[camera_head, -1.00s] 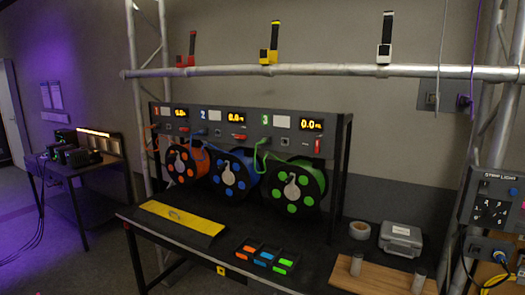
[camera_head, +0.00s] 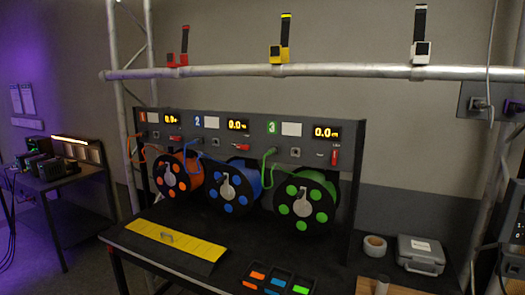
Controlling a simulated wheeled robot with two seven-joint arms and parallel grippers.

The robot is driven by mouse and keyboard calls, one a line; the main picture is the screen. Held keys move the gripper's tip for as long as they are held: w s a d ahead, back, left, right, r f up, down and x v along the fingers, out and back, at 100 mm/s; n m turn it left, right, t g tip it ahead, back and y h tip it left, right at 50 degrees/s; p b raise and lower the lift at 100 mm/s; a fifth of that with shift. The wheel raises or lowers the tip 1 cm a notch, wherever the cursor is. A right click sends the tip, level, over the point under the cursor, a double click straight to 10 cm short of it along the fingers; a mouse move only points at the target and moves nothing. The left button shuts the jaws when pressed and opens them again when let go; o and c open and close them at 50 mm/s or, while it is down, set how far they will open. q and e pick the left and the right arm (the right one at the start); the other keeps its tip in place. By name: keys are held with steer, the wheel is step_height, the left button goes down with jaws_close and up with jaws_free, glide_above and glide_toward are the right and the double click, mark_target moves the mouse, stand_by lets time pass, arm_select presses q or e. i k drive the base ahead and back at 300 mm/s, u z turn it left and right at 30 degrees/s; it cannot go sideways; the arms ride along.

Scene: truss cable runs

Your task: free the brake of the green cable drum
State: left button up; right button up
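The green cable drum (camera_head: 305,201) stands at the right of three drums under the panel marked 3, on the dark bench. It has a black face with green dots and a pale crank at its middle. A green cable (camera_head: 268,165) loops from its upper left up to the panel. A red lever (camera_head: 334,158) hangs on the panel above the drum's right side, below a display reading about 0.0. It appears to point down; whether it is the brake I cannot tell. Neither of my grippers is in view.
The orange drum (camera_head: 178,177) and blue drum (camera_head: 236,187) stand left of the green one. A truss bar (camera_head: 300,71) with clamps crosses above.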

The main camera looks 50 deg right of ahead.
mark_target(335, 152)
steer(key=z, duration=0.3)
steer(key=i, duration=1.25)
steer(key=z, duration=0.85)
